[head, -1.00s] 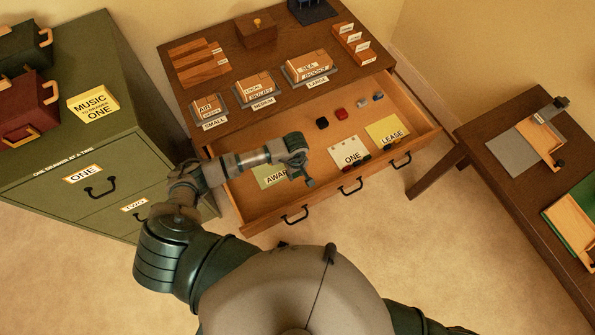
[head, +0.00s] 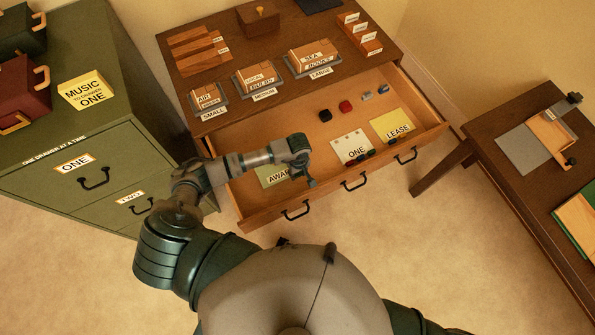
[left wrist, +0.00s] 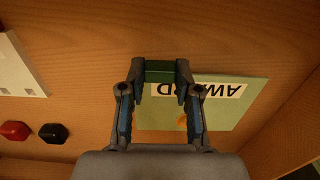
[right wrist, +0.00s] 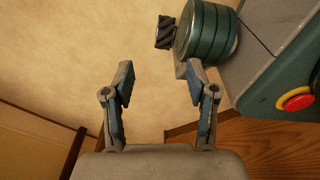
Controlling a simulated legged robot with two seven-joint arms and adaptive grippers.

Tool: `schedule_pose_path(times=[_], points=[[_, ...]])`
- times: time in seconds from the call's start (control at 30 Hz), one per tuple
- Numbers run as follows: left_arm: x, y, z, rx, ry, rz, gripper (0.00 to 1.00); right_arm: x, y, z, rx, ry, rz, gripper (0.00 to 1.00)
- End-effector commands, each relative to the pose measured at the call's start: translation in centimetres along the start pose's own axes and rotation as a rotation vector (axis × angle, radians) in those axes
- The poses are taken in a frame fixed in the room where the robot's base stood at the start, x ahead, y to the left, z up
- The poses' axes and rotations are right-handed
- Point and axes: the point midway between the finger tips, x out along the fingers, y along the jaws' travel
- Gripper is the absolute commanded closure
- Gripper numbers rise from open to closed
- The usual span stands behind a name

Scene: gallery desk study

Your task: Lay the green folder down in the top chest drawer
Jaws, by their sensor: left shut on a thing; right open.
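The light green folder (head: 270,176), labelled AWARD, is inside the wide open wooden drawer (head: 260,205), at its left front. It also shows in the left wrist view (left wrist: 220,110), looking flat over the drawer floor; I cannot tell whether all of it touches. My left gripper (head: 309,179) is low over the drawer beside the folder. It is shut on a dark green block (left wrist: 160,70) at the folder's edge, which looks like the folder's grip. My arm hides part of the folder in the head view. My right gripper (right wrist: 158,78) is open and empty, away from the drawer.
A white ONE card (head: 350,146) and a yellow LEASE folder (head: 392,126) lie in the drawer's right part, with small red, black and grey pieces behind. A green cabinet (head: 100,155) stands close on the left, a side table (head: 520,170) on the right.

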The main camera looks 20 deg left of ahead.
Motion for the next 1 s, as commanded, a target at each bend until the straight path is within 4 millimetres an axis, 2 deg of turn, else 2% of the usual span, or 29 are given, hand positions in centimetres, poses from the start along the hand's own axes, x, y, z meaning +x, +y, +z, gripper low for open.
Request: schedule_pose_path(times=[0.63,1.0], points=[[2.7,-0.2,-0.2,0.000,-0.005,0.003,1.00,-2.0,-0.1,-5.2,0.008,0.024,0.006,0.43],[3.0,0.2,0.2,0.000,0.001,0.001,1.00,-2.6,0.3,-6.1,0.010,0.029,0.000,0.43]])
